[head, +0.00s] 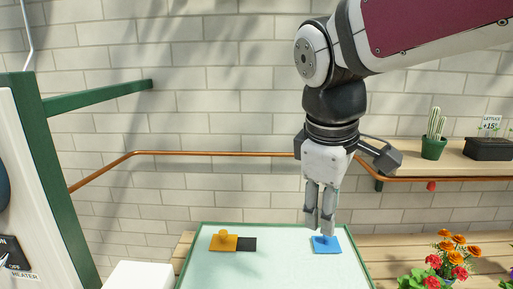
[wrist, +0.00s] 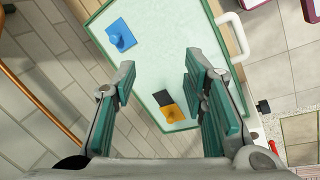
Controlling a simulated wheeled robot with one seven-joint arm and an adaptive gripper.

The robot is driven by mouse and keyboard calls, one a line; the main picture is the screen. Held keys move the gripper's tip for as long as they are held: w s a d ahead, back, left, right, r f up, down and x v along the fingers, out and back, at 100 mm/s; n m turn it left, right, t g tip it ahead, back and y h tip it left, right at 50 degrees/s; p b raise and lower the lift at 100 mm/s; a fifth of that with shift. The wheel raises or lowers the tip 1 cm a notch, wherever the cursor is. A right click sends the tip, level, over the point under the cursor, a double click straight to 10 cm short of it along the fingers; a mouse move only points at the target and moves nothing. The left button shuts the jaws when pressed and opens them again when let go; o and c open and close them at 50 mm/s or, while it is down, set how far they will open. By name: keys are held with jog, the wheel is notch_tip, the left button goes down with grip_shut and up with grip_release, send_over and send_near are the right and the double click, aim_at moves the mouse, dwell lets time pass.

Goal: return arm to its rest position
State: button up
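My gripper (head: 319,226) hangs pointing down over the right part of a pale tray with a green rim (head: 275,223). In the wrist view its two green-padded fingers (wrist: 160,76) are spread apart with nothing between them. A blue square piece with a knob (head: 326,245) lies on the tray below the fingertips in the head view, partly covered by them. In the wrist view the blue piece (wrist: 120,36) lies clear of both fingers. An orange square piece with a knob (head: 223,242) lies on the left of the tray, touching or overlapping a black square (head: 248,244).
A wooden shelf on the right holds a potted cactus (head: 433,147) and a dark planter (head: 487,149). Red and orange flowers (head: 447,260) stand at the lower right. A copper rail (head: 215,153) runs along the brick wall. A white heater cabinet (head: 25,200) stands left.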

jog(key=s+d+f+m+t, duration=0.1)
jog(key=s+d+f+m, duration=0.1)
jog(key=s+d+m, duration=0.2)
jog(key=s+d+f+m+y, duration=0.1)
jog(key=s+d+f+m, duration=0.2)
jog(key=s+m, duration=0.4)
jog(key=shift+s+d+f+t+y, duration=0.35)
jog(key=shift+s+d, duration=0.25)
jog(key=shift+s, duration=0.65)
